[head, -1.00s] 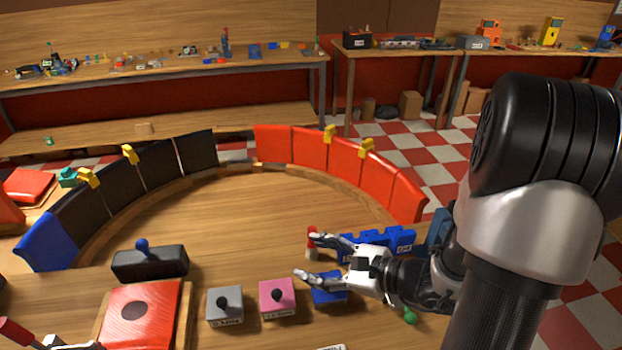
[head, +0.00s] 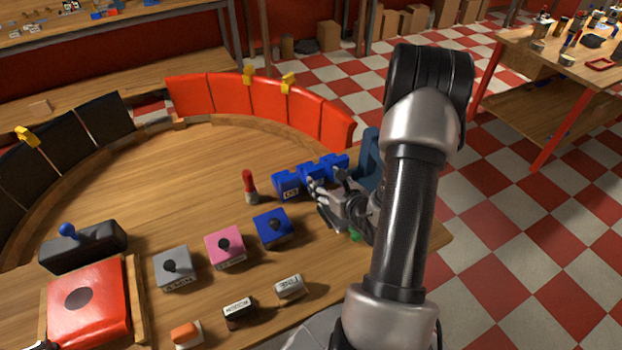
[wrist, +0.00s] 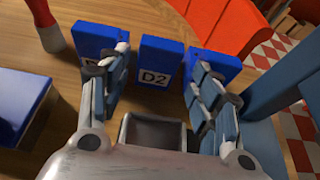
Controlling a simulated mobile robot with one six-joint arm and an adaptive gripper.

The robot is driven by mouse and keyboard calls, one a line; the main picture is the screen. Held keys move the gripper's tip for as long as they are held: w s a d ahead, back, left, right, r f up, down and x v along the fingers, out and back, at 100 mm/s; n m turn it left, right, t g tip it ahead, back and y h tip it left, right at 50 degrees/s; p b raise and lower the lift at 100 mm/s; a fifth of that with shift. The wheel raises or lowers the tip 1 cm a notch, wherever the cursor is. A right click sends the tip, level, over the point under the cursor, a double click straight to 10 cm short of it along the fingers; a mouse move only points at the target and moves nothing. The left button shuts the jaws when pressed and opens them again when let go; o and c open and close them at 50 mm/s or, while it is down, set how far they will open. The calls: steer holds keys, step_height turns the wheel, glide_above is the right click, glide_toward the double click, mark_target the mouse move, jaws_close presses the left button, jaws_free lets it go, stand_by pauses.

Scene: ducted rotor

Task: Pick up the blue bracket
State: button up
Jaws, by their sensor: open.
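Several blue blocks stand in a joined-looking row on the wooden desk; the middle blue block (head: 312,172) is labelled D2 in the wrist view (wrist: 158,66). A taller slate-blue upright piece (head: 370,160) stands at the row's right end and also shows at the right of the wrist view (wrist: 281,75). I cannot tell which of these is the named bracket. My gripper (head: 328,186) is open and empty, close in front of the row. In the wrist view its fingers (wrist: 158,82) point at the D2 block, one on each side of it; contact is unclear.
A red-topped stick (head: 250,186) stands left of the row. Blue (head: 273,228), pink (head: 225,246) and grey (head: 175,266) knobbed boxes line the desk in front. A curved red panel wall (head: 262,103) stands behind.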

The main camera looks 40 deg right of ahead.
mark_target(317, 173)
steer(key=b+x, duration=0.2)
steer(key=x, duration=0.6)
steer(key=shift+w+r, duration=0.1)
steer(key=shift+w, duration=0.2)
steer(key=shift+c, duration=0.5)
steer(key=c, duration=0.7)
steer(key=shift+r, duration=0.15)
steer(key=shift+c, duration=0.2)
